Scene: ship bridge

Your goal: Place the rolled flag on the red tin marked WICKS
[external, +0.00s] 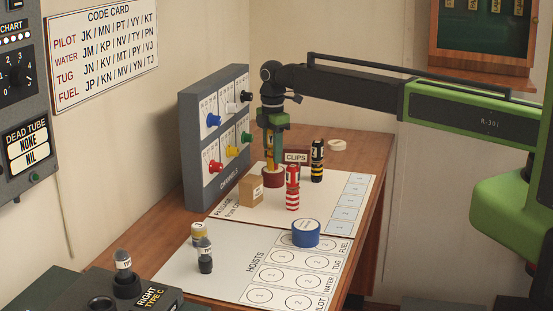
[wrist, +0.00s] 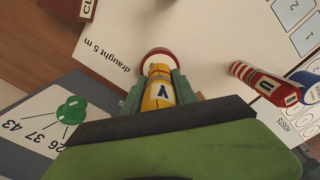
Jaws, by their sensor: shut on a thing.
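The rolled flag (external: 270,152) is yellow with a label that reads Y. It stands roughly upright between the fingers of my gripper (external: 272,124), which is shut on it. In the wrist view the flag (wrist: 160,88) lies between the green fingertips (wrist: 160,94). The red tin (external: 273,180) is directly below the flag on the desk. Its red rim and pale top (wrist: 154,52) show just past the flag's end in the wrist view. The flag's lower end seems at or just above the tin's top; I cannot tell whether they touch. The WICKS marking is not readable.
A red-and-white striped roll (external: 292,190) and a black-and-yellow roll (external: 317,162) stand to the right. A cardboard box (external: 251,193) is at the left, the CLIPS block (external: 297,157) behind. The knobbed panel (external: 202,145) stands close left. A blue tin (external: 306,235) is in front.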

